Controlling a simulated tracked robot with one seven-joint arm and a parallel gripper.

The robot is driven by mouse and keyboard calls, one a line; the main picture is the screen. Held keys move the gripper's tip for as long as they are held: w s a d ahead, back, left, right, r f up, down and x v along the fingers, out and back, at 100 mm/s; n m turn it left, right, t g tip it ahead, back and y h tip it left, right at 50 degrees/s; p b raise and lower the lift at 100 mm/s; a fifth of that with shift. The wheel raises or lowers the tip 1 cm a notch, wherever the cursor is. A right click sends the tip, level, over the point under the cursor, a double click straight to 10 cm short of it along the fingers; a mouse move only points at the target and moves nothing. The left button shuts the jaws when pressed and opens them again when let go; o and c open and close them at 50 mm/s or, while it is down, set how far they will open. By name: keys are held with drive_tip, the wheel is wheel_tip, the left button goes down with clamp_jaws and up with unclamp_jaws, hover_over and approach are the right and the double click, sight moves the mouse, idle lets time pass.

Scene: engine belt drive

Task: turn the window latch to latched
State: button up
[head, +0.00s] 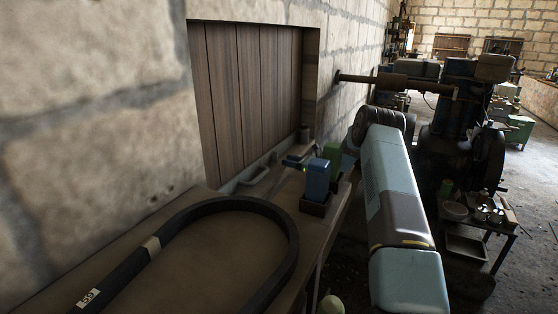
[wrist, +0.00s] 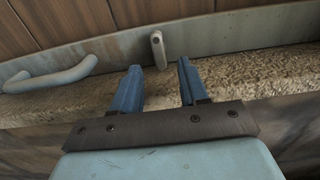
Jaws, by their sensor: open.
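The window latch (wrist: 157,48) is a small grey metal lever on the pale rail (wrist: 230,28) below the wooden boards. It hangs nearly upright, with its lower end tipped slightly right. My gripper (wrist: 159,66) is open, with two blue fingers pointing at the rail. In the wrist view the latch's lower end appears between the fingertips; contact with either finger is not visible. The boarded window (head: 255,90) shows in the head view, set in the stone wall.
A curved grey handle (wrist: 50,75) sits left of the latch, above a rough stone ledge (wrist: 230,80). A black belt (head: 283,235) lies on the bench in front, with a blue box (head: 318,180) beyond. The engine (head: 455,140) stands to the right.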

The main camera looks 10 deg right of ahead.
sight(280, 164)
drive_tip(key=shift+x, duration=2.65)
clamp_jaws()
